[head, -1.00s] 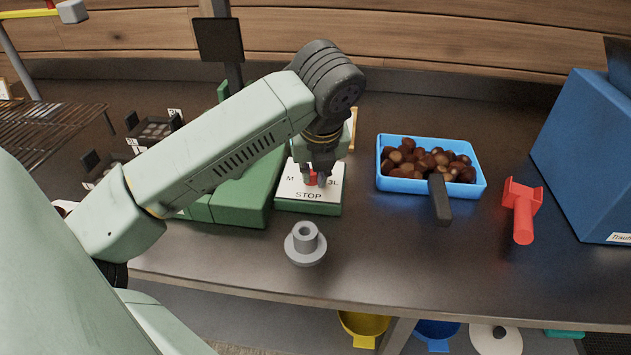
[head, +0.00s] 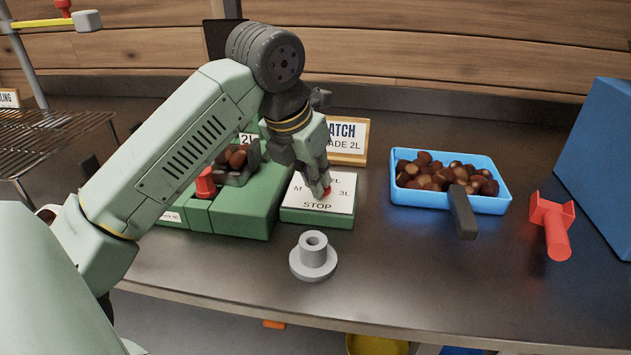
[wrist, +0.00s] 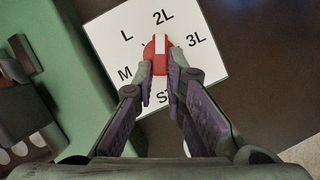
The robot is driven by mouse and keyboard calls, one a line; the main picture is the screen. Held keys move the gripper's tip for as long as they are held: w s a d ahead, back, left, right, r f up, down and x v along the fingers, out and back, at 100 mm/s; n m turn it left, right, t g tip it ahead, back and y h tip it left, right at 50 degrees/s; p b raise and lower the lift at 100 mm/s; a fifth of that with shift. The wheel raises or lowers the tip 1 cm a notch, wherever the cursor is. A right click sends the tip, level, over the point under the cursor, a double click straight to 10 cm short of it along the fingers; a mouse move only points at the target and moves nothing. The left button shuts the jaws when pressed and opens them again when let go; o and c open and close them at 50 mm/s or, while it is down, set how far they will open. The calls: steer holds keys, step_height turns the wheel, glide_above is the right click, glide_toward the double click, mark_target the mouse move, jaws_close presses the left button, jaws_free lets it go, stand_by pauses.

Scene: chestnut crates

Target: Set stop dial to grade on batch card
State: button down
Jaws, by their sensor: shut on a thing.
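The stop dial is a red knob (wrist: 158,52) with a white pointer stripe, on a white plate (wrist: 106,30) marked M, L, 2L, 3L and STOP. In the wrist view the stripe points toward 2L. My gripper (wrist: 160,72) is shut on the knob, a finger on each side. In the head view my gripper (head: 323,188) is tilted over the plate, and only a bit of the red knob (head: 327,193) shows. The batch card (head: 348,143) stands behind the plate in a wooden frame. Its visible text ends in "ATCH" and "ADE 2L"; my gripper hides its left part.
A green machine (head: 240,215) with a red knob (head: 205,183) and a small dark tray of chestnuts (head: 238,160) adjoins the plate on the left. A grey flanged piece (head: 313,258) stands in front. A blue tray of chestnuts (head: 405,194), a red-handled tool (head: 555,225) and a blue box (head: 600,160) are to the right.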

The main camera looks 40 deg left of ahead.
steer(key=shift+m, duration=0.4)
steer(key=c, duration=1.6)
jaws_free()
steer(key=shift+c, duration=0.2)
steer(key=v, duration=1.2)
steer(key=shift+a, duration=0.2)
